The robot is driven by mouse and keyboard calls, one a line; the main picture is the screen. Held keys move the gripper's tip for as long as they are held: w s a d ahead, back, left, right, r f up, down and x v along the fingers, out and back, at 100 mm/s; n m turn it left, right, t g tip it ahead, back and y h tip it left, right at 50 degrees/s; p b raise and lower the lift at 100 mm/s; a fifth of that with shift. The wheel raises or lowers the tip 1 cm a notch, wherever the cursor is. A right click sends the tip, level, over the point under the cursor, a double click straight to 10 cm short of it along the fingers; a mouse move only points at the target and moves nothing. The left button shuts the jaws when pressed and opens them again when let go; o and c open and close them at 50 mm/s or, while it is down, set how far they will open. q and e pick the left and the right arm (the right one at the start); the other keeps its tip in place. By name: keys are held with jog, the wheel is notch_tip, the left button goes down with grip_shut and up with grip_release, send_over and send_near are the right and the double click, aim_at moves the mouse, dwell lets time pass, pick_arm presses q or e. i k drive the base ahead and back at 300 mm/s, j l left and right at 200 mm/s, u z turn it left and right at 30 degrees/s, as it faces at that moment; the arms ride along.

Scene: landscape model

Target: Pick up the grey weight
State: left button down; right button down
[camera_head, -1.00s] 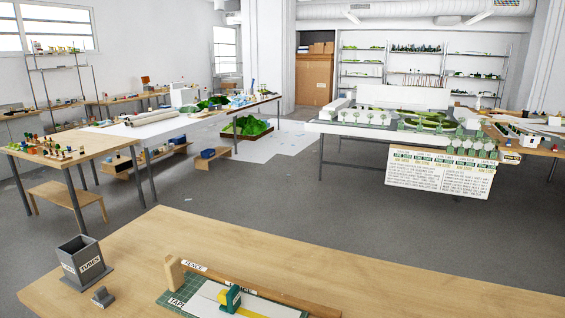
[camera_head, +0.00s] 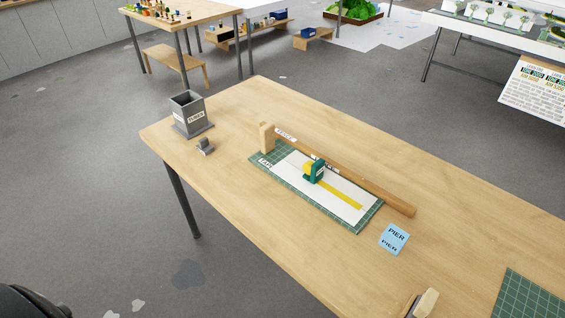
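A small grey weight (camera_head: 205,146) sits on the wooden table (camera_head: 300,100) near its left end in the head view. It has a flat base and a raised top part, and stands apart from the things around it. Neither of my grippers is in view. A dark curved shape at the bottom left corner is cut off by the frame, and I cannot tell what it is.
A grey box labelled TUBES (camera_head: 189,115) stands just behind the weight. A green cutting mat (camera_head: 366,222) carries a teal and yellow tape (camera_head: 314,170), with a long wooden fence (camera_head: 360,178) along it. A blue PIER card (camera_head: 394,239) lies to the right.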

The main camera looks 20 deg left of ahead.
aim_at(204, 147)
jog(key=u, duration=1.2)
